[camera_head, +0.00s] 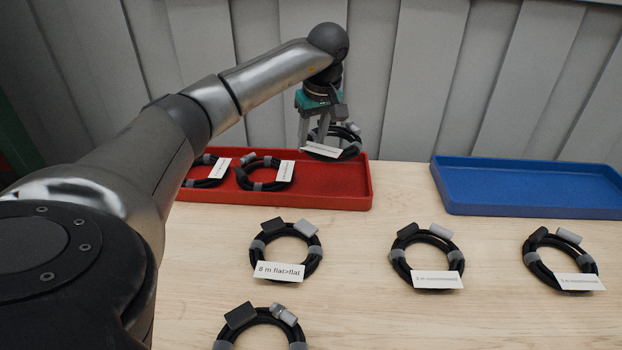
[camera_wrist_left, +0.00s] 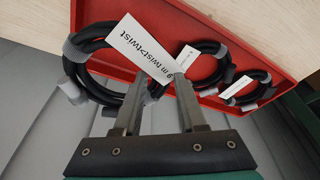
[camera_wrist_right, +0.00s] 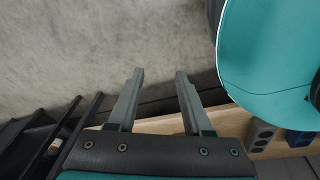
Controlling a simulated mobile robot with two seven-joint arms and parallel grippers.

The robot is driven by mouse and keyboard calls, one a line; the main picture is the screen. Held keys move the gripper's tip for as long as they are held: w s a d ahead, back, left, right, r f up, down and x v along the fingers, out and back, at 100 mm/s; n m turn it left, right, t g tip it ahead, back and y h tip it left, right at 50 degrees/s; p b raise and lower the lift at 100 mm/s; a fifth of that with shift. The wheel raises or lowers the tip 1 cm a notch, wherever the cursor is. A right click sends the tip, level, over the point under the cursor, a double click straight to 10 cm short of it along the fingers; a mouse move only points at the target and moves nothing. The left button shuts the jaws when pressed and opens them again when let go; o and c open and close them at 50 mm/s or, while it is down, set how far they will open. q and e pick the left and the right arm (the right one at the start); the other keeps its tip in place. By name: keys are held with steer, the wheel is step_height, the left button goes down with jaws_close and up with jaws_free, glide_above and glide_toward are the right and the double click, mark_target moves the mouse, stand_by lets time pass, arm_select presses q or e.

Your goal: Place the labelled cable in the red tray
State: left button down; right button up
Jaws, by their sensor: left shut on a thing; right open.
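My left gripper (camera_head: 322,128) is shut on a black coiled cable (camera_head: 347,149) with grey bands and a white tag. In the left wrist view the held cable (camera_wrist_left: 78,52) has a tag (camera_wrist_left: 143,48) reading "9 m twist>twist". The cable is above the right part of the red tray (camera_head: 335,198). Two more tagged coils, one in the middle (camera_head: 258,173) and one at the left (camera_head: 203,178), lie in the tray. My right gripper (camera_wrist_right: 158,98) is open and empty, seen only in its own wrist view.
On the wooden table are a coil tagged "8 m flat>flat" (camera_head: 257,250), two tagged coils to its right (camera_head: 397,262) (camera_head: 538,262), and a coil at the front (camera_head: 232,335). The blue tray (camera_head: 530,188) is empty. A grey panelled wall (camera_head: 420,80) stands behind.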

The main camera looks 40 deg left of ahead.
mark_target(312, 159)
arm_select(q)
step_height(312, 159, down, 5)
steer(key=shift+f+b, duration=0.1)
steer(key=shift+b, duration=0.65)
steer(key=shift+f+b, duration=0.5)
steer(key=shift+f, duration=1.55)
arm_select(e)
steer(key=w+a+r, duration=0.2)
steer(key=w+a, duration=0.1)
steer(key=w, duration=0.1)
steer(key=shift+w+a+r, duration=0.25)
steer(key=shift+a+r, duration=0.15)
arm_select(q)
steer(key=shift+f, duration=0.2)
steer(key=shift+c, duration=2.4)
jaws_free()
